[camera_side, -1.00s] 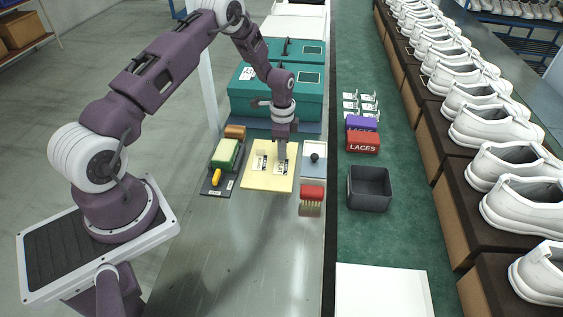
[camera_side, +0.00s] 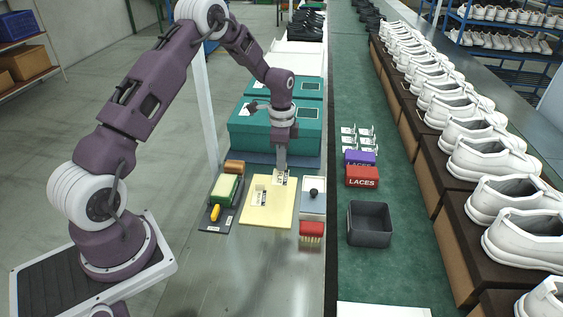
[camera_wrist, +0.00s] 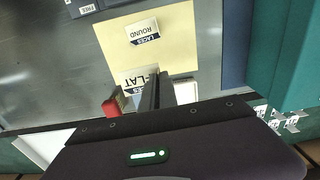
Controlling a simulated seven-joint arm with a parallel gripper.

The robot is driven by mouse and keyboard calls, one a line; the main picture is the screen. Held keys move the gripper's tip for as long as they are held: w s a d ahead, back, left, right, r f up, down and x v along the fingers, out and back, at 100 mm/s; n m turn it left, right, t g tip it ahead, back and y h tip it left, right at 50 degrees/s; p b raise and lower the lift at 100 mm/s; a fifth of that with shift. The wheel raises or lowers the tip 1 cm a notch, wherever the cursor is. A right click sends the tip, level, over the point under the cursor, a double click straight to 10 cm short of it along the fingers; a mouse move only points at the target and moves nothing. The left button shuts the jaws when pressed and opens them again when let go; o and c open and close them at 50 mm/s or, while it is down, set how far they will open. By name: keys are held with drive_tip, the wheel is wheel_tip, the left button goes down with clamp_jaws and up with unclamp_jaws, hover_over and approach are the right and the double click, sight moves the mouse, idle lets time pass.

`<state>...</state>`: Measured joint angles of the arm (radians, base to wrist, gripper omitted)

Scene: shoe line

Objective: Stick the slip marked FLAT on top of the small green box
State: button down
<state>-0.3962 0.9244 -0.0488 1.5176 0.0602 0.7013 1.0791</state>
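My gripper (camera_side: 281,172) is shut on the slip marked FLAT (camera_wrist: 143,77) and holds it above the far part of the pale yellow pad (camera_side: 264,215). The fingers cover part of the slip in the wrist view, where it looks larger and nearer than the slip marked ROUND (camera_wrist: 143,31), which lies on the pad. Two green boxes stand beyond the pad, one nearer (camera_side: 256,138) and one farther (camera_side: 261,88). Which is the smaller is hard to tell.
LACES boxes (camera_side: 362,177) and a grey bin (camera_side: 369,224) stand on the green belt.

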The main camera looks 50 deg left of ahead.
drive_tip(key=r, duration=0.1)
hover_over(227, 177)
drive_tip(key=shift+d+f, duration=0.1)
drive_tip(key=shift+f, duration=2.85)
drive_tip(key=shift+f, duration=0.4)
drive_tip(key=c, duration=1.6)
unclamp_jaws()
